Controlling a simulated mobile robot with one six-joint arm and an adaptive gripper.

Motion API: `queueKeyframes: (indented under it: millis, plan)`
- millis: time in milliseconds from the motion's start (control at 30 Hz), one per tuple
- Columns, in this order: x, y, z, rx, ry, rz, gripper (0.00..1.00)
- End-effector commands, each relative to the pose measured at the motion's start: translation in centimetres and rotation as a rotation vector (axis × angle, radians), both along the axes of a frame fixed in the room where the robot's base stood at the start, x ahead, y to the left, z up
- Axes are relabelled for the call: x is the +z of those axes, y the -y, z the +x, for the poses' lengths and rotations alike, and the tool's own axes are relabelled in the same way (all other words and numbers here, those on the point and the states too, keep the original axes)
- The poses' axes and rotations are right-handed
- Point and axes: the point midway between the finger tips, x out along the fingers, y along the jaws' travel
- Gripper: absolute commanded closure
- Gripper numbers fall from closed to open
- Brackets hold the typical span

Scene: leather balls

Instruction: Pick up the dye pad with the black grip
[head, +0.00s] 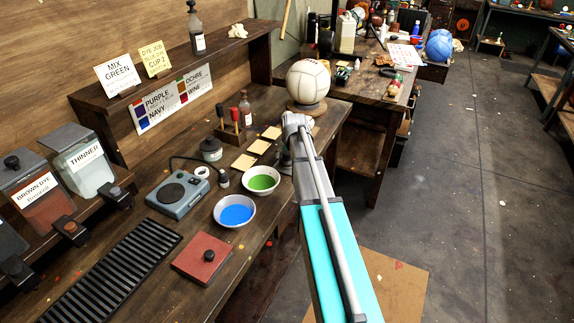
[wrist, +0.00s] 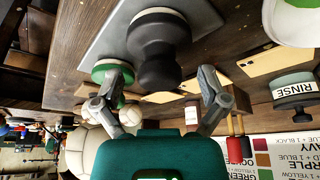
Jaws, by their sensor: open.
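In the wrist view, a dye pad with a black grip (wrist: 155,60) stands on a flat grey plate (wrist: 104,36). Its pale, rounded pad shows at the top of the picture beyond the black knob. A second pad with a green grip (wrist: 108,68) is right beside it, partly behind my left fingertip. My gripper (wrist: 160,84) is open and empty. Its fingers are spread to either side of the black grip's end, with no clear contact. In the head view my arm hides the gripper and most of these pads; a dark shape (head: 286,160) shows beside the arm.
A rinse pot (wrist: 293,88) shows in the wrist view.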

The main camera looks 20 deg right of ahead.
Motion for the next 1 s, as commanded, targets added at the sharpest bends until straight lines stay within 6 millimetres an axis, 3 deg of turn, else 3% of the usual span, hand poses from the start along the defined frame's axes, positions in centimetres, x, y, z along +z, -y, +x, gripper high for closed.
queueKeyframes:
  millis: [700,1000]
  plan:
    - [-0.36,0.11,0.13,-0.001,0.0,0.0,0.07]
    - [-0.36,0.14,0.12,-0.001,0.0,-0.001,0.62]
